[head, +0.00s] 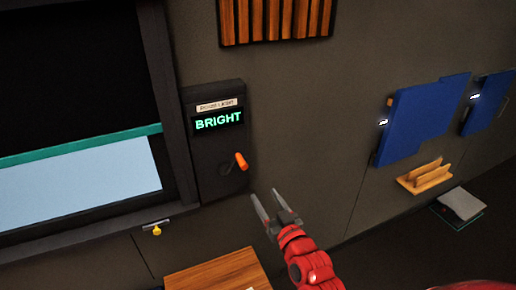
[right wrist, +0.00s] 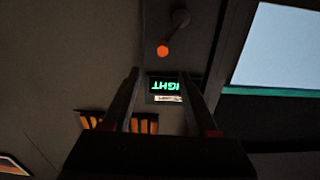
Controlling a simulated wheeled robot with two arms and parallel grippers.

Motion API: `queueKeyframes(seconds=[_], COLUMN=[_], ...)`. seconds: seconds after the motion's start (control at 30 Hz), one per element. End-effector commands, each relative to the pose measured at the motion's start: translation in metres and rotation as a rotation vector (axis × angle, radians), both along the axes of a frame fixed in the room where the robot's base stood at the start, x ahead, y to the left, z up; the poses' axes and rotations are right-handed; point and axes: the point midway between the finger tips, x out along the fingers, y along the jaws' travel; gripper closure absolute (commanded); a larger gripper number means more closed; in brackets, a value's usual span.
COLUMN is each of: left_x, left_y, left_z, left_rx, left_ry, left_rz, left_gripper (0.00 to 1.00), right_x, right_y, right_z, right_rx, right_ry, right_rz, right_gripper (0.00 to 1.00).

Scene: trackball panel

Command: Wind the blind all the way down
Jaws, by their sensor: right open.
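The dark blind (head: 70,75) with a teal bottom bar (head: 80,146) covers the upper part of the window. A light-blue strip of pane (head: 80,185) shows below the bar. Right of the window, a dark panel (head: 205,175) carries a lit display (head: 218,120) reading "BRIGHT" and a small crank with an orange knob (head: 241,161). The knob also shows in the right wrist view (right wrist: 162,50), beyond the fingertips. My right gripper (head: 264,193) is open and empty, below and right of the knob, apart from it. My left gripper is not in view.
A wooden slatted piece (head: 275,18) is on the wall above. A yellow-knobbed fitting (head: 157,229) sits under the window. A wooden top (head: 215,272) stands below. Blue panels (head: 425,120) and a wooden holder (head: 425,177) are at the right. The wall around the crank is clear.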

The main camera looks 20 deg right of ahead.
Motion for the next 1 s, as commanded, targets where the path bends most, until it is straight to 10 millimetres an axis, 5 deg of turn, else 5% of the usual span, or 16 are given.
queueKeyframes(seconds=[0.33,0.4,1.0], left_x=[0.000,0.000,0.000], left_y=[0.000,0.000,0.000], left_z=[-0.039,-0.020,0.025], left_rx=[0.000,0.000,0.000], left_ry=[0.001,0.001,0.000], left_rz=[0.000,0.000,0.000], left_gripper=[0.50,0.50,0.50], right_x=[0.029,0.043,0.146], right_y=[0.003,0.003,0.006], right_z=[-0.005,0.006,0.005], right_rx=[-0.003,-0.002,-0.002], right_ry=[-0.002,0.005,0.004], right_rz=[0.006,0.006,0.003], right_gripper=[0.41,0.41,0.41])
